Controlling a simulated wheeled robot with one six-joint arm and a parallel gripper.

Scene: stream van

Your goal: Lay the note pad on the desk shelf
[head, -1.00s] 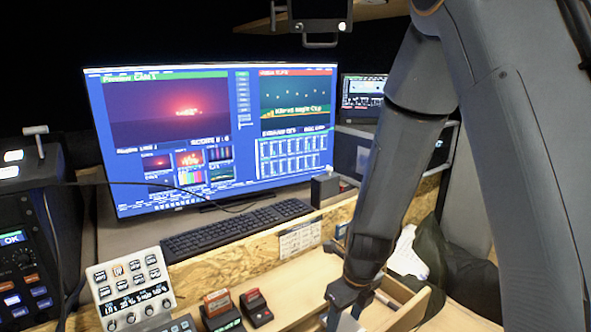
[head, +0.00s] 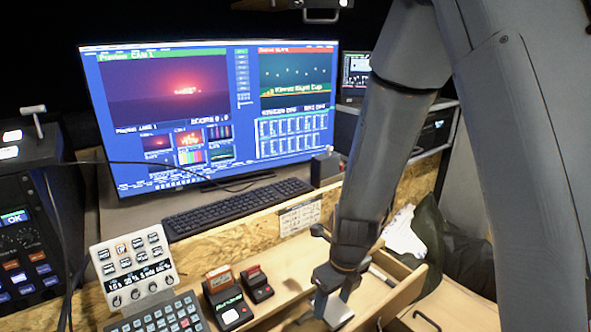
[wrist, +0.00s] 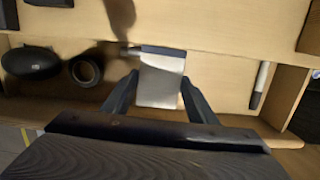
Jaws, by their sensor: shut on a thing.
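My gripper (head: 330,290) is shut on the note pad (head: 337,313), a small grey pad. In the wrist view the pad (wrist: 160,84), with a dark strip along its far edge, sits between my two fingers (wrist: 155,100). The desk shelf (head: 290,262) is the pale wooden ledge before the chipboard panel, and it crosses the top of the wrist view (wrist: 225,30). The pad shows over an open wooden compartment and near the shelf's edge. I cannot tell its height or whether it touches anything.
The compartment holds a tape roll (wrist: 84,70), a dark rounded object (wrist: 30,62) and a pale marker (wrist: 259,86). Two card readers (head: 228,300) (head: 256,284) and a control panel (head: 133,268) stand left on the shelf. Bare shelf lies between the readers and my gripper.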

